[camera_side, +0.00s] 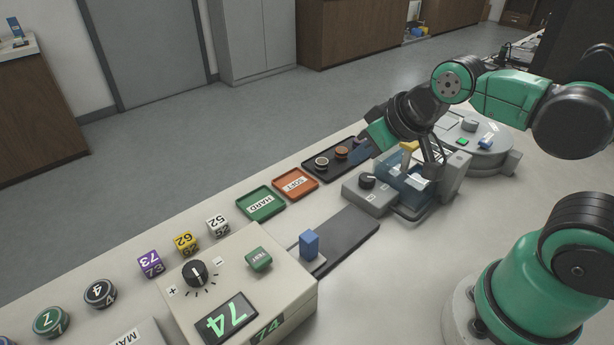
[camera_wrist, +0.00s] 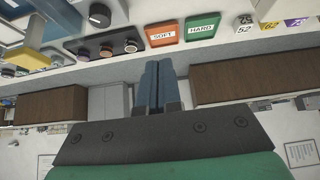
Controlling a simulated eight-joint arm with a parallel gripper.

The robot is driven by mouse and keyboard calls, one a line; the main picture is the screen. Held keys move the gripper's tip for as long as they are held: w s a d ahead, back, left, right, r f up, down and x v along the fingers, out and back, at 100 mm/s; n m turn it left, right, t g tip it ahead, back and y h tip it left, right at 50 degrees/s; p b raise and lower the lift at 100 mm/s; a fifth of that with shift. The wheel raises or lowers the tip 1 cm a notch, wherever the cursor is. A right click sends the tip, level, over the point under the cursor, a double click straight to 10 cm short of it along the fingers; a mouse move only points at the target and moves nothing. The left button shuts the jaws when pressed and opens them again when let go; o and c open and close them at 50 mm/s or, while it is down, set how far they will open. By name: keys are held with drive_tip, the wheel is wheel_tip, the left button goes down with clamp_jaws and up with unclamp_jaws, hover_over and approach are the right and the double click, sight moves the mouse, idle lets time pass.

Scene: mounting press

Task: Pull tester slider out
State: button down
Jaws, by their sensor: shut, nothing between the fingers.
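The tester (camera_side: 235,290) is a beige box at the front left of the side view, with a dial, a green TEST button and a display reading 74. Its slider carries an upright blue handle (camera_side: 309,243) and sits at the tester's right side, by a dark grey strip (camera_side: 350,244). The wrist view does not show the tester or slider. My gripper (camera_side: 359,149) is up by the press, far to the upper right of the blue handle and apart from it. In the wrist view its two blue-grey fingers (camera_wrist: 160,86) are together with nothing between them.
A press with a yellow part (camera_side: 409,147) and blue guard stands beneath my arm. A black tray with several pucks (camera_side: 335,160), an orange SOFT tray (camera_side: 295,184) and a green HARD tray (camera_side: 261,203) line the back edge. Numbered cubes (camera_side: 185,243) stand further left.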

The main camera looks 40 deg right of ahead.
idle(0.4)
drive_tip(key=c, duration=0.9)
unclamp_jaws()
drive_tip(key=shift+a, duration=0.25)
drive_tip(key=o, duration=0.3)
drive_tip(key=a+g, duration=0.1)
drive_tip(key=a+f+g, duration=0.1)
drive_tip(key=w+a+g, duration=0.1)
drive_tip(key=a, duration=0.1)
drive_tip(key=shift+f+y, duration=0.3)
drive_tip(key=g, duration=0.4)
hover_over(309, 236)
wheel_tip(309, 236, down, 4)
drive_tip(key=shift+r, duration=0.2)
drive_tip(key=shift+f, duration=2.8)
clamp_jaws()
